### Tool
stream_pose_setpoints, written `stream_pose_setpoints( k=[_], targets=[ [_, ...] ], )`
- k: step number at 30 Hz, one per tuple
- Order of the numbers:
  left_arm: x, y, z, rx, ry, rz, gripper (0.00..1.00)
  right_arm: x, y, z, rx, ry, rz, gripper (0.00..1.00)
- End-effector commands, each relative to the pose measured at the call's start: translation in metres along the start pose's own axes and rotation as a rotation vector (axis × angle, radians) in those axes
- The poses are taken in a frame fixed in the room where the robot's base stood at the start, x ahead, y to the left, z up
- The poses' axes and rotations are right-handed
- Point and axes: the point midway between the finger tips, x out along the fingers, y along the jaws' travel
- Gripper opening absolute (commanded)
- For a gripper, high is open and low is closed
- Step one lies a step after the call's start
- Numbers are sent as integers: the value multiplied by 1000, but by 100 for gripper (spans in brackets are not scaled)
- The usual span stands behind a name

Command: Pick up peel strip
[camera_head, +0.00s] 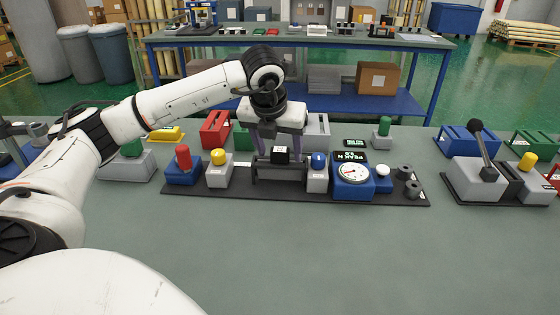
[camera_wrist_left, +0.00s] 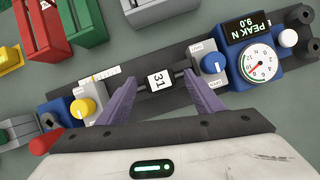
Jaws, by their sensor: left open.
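My left gripper (camera_head: 280,153) reaches down over the dark test fixture from the left, its two purple fingers apart. In the left wrist view the open left gripper (camera_wrist_left: 158,79) has a finger on each side of a dark block labelled 31 (camera_wrist_left: 159,82). The labelled block also shows in the head view (camera_head: 280,155), on a dark bar between the posts of the fixture. I cannot tell whether the fingers touch it. No part is plainly marked as the peel strip, and I cannot tell whether this block belongs to it. My right gripper is not in view.
The fixture's base plate (camera_head: 225,194) carries a red-knobbed blue block (camera_head: 183,169), a yellow-knobbed block (camera_head: 218,172) and a blue gauge (camera_head: 352,180) with a PEAK N display. A lever device (camera_head: 482,178) stands at right. Coloured holders stand behind. The front bench is clear.

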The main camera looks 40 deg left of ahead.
Motion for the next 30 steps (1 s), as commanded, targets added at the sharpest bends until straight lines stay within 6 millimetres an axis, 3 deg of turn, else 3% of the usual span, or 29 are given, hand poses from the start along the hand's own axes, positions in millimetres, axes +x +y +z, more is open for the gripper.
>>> stream_pose_setpoints(
  k=[7, 15, 23, 30],
  targets=[
    [2, 0, 0, 0, -1, -1, 59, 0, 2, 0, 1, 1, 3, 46],
    [1, 0, 0, 0, 0, -1, 16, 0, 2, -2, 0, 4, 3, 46],
    [-2, -1, 2, 0, -2, -2, 16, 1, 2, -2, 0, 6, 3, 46],
    [-38, -1, 19, -2, -6, -5, 16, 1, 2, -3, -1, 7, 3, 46]
  ],
)
